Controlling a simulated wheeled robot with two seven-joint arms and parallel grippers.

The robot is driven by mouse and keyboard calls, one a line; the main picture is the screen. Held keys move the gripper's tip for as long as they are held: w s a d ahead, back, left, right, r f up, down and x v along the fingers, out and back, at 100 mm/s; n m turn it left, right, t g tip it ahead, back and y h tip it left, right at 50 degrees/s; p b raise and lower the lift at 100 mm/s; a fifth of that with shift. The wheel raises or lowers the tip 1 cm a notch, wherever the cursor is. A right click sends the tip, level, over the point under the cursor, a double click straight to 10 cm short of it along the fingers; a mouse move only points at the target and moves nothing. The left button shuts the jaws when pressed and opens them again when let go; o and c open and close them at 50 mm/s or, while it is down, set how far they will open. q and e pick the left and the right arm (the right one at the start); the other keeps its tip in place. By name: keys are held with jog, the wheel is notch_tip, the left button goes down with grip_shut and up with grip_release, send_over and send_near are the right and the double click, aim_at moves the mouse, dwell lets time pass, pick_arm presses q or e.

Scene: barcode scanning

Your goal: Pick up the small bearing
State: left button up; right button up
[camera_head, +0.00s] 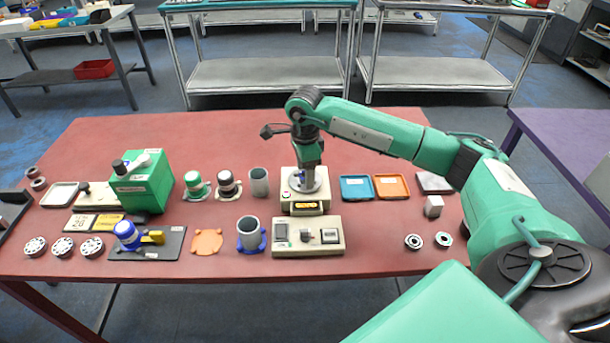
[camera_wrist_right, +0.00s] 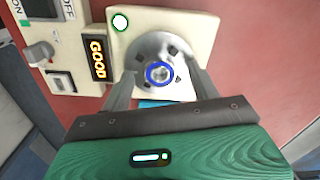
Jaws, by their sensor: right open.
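My right gripper (camera_head: 309,178) points down over a cream testing device (camera_head: 304,206) at the middle of the table. In the right wrist view, its two fingers (camera_wrist_right: 160,76) are open, one on either side of a round grey flanged part (camera_wrist_right: 147,50) on the device. A small ring with a blue edge (camera_wrist_right: 159,73) sits at that part's centre, between the fingertips; I cannot tell whether the fingers touch anything. In the head view, two small bearings (camera_head: 413,242) (camera_head: 443,239) lie flat at the table's front right, away from the gripper.
The device's lit sign (camera_wrist_right: 97,60) reads GOOD. A cream control box (camera_head: 308,236) stands in front of it. A blue tray (camera_head: 356,188) and an orange tray (camera_head: 391,187) lie to its right. A grey cylinder (camera_head: 259,182) stands to its left. The table's back strip is clear.

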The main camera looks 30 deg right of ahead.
jog(key=shift+c, duration=0.4)
jog(key=c, duration=1)
